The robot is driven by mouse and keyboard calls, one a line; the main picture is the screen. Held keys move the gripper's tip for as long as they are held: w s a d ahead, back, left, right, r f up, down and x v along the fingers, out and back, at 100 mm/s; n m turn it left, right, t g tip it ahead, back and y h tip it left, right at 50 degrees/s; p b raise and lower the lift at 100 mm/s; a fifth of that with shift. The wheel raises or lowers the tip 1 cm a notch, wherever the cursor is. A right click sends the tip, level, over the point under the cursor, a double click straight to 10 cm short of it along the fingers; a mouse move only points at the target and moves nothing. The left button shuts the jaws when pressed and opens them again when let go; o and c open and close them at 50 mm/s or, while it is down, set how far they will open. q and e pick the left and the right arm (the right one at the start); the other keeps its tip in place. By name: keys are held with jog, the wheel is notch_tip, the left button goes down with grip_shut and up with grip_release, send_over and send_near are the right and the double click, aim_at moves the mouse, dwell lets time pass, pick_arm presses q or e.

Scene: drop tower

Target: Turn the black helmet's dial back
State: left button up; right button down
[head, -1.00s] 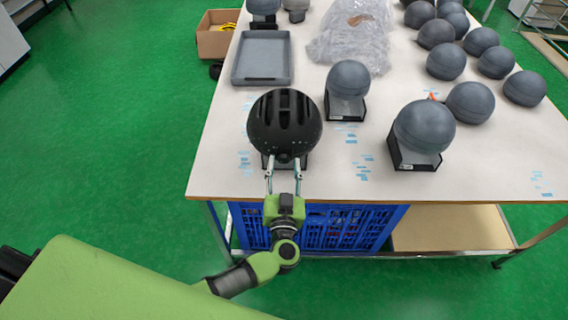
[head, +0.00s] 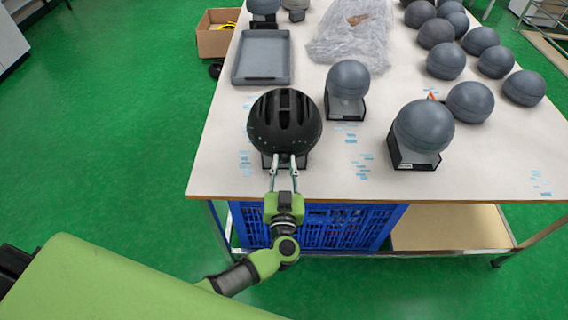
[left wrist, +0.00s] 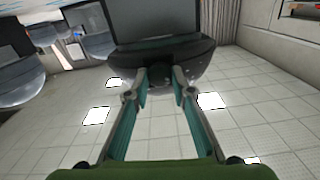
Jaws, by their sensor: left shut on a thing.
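The black helmet (head: 284,118) sits on a headform on a dark stand near the table's left front corner. My left gripper (head: 283,162) reaches up to the helmet's near lower edge. Its two fingers are shut on the dial there, which is small, dark and mostly hidden between the tips. In the left wrist view, the tips (left wrist: 161,78) meet the underside of the helmet's dark curved edge (left wrist: 195,58), with the grey stand (left wrist: 165,22) beyond; this view appears upside down. My right gripper is not in view.
Grey headforms on stands (head: 347,80) (head: 424,126) stand to the right, with several loose grey balls farther back. A grey tray (head: 263,57) and plastic wrapping (head: 350,35) lie behind. A blue crate (head: 345,228) sits under the white table (head: 470,165).

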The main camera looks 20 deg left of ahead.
pick_arm(q)
jog(key=shift+n+p, duration=0.35)
jog(key=shift+n, duration=1.15)
jog(key=shift+f+n, duration=0.1)
jog(key=shift+n, duration=0.8)
jog(key=n+b, duration=0.1)
jog(key=n, duration=0.2)
jog(key=shift+n, duration=0.3)
jog(key=n+b, duration=0.1)
jog(key=n, duration=0.2)
jog(key=shift+a+f, duration=0.1)
jog(key=n+b, duration=0.1)
jog(key=n, duration=0.2)
jog(key=shift+b, duration=0.35)
jog(key=n+b, duration=0.2)
jog(key=n, duration=0.2)
jog(key=shift+t, duration=0.3)
jog(key=shift+n+b, duration=0.35)
jog(key=shift+n, duration=0.35)
